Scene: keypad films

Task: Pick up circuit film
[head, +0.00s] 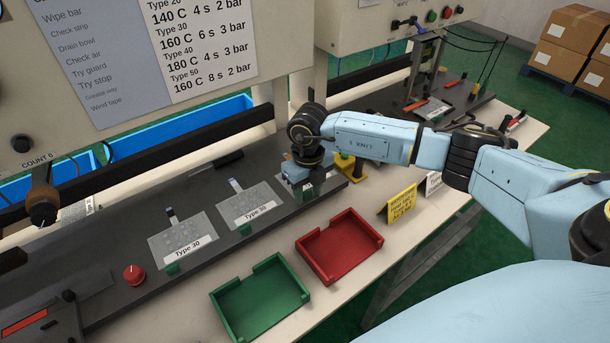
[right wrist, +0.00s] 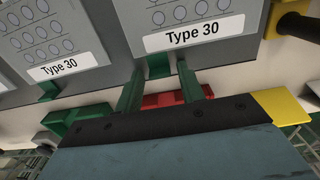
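A clear circuit film (head: 183,235) with round key shapes and a white "Type 30" label lies on the dark bench strip. A second film (head: 247,203) lies to its right; its label reads "Type 30" in the right wrist view (right wrist: 50,40). A third film, also labelled "Type 30" (right wrist: 195,32), lies at my right gripper and is mostly hidden by it in the head view. My right gripper (right wrist: 160,70) is open at this film's label edge, its two green fingers apart on either side of a small green tab. My left gripper is not in view.
A green tray (head: 260,299) and a red tray (head: 341,246) stand in front of the strip. A yellow sign (head: 401,204) and a white card (head: 433,184) stand to the right. A red knob (head: 134,274) is at the left. A panel with a chart (head: 170,50) hangs above.

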